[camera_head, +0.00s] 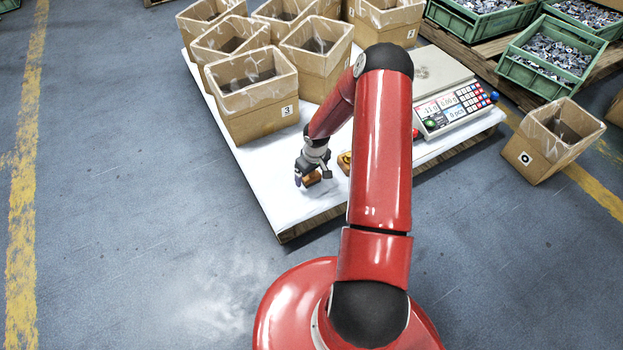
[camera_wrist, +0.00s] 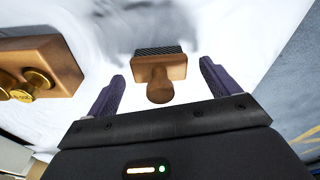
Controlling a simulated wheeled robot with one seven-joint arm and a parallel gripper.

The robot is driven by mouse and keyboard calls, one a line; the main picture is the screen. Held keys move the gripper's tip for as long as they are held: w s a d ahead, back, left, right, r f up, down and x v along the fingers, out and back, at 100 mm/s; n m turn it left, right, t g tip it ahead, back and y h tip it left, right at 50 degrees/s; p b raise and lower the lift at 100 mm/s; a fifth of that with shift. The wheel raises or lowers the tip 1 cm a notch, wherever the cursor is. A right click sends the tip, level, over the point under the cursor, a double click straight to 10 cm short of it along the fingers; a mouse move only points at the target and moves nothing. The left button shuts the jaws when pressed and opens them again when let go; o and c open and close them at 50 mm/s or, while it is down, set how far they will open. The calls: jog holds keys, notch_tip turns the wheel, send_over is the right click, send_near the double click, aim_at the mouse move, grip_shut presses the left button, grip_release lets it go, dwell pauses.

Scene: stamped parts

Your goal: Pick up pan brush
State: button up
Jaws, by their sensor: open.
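The pan brush (camera_wrist: 160,69) is a small wooden block with a rounded wooden knob and a dark ridged face. It lies on the white tabletop (camera_wrist: 235,32). In the wrist view it sits between the two purple fingers of my gripper (camera_wrist: 162,74), with a gap on each side. My gripper is open and empty. In the head view my gripper (camera_head: 308,177) is low over the table's front part, next to the brush (camera_head: 313,179), which it partly hides.
A wooden block with brass weights (camera_wrist: 38,75) lies left of the brush in the wrist view. In the head view, several open cardboard boxes (camera_head: 262,118) stand behind, and a scale (camera_head: 452,108) stands at the right. The table's front left corner is clear.

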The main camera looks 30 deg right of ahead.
jog(key=c, duration=1.1)
notch_tip(320, 180, up, 20)
jog(key=p, duration=0.3)
